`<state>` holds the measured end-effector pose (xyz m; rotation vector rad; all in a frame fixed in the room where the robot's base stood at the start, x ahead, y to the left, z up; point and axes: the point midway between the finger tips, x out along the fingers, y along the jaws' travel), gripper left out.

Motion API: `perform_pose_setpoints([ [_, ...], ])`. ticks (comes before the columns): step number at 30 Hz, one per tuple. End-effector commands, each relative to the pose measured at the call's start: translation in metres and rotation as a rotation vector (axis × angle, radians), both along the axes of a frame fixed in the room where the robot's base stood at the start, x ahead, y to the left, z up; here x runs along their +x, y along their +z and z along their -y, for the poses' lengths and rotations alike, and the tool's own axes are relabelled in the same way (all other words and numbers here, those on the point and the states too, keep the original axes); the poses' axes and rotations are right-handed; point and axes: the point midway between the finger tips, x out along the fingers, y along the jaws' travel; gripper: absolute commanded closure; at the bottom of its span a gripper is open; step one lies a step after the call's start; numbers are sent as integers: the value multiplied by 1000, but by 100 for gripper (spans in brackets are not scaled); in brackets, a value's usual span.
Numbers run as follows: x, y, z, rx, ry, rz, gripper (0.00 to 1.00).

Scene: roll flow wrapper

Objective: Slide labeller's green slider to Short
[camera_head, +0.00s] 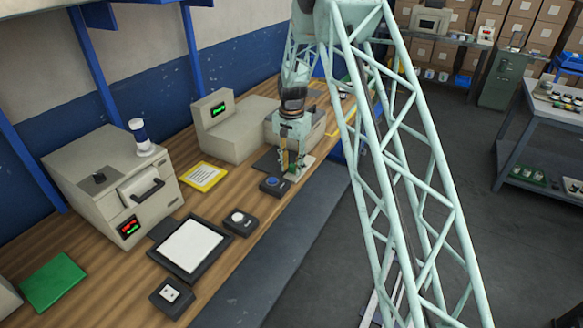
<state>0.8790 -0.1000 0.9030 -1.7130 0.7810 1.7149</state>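A beige machine with a small green display (230,128) stands mid-bench and may be the labeller; no label on it is readable. My gripper (291,172) points down at the front edge of the bench, right of this machine. Its fingers are over or at a small pale plate (305,163). Small yellowish and green patches show between and beside the fingers. I cannot tell whether one is the green slider, or whether the fingers touch it. The slider's position and any Short marking are too small to read.
A blue-button box (273,186) sits just left of my gripper. A dial box (240,222), a framed white panel (188,246) and a switch box (172,296) line the front edge. A larger beige machine (112,184) stands left. A yellow-framed sheet (203,176) lies behind.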

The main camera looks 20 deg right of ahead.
Motion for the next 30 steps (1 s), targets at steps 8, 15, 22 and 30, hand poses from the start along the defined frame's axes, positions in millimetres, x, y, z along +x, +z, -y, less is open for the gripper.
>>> perform_pose_setpoints([
  [8, 0, 17, 0, 0, 0, 1, 72],
  [15, 1, 48, 0, 0, 0, 3, 72],
  [22, 1, 82, 0, 0, 0, 1, 72],
  [30, 0, 110, -1, 0, 1, 0, 72],
])
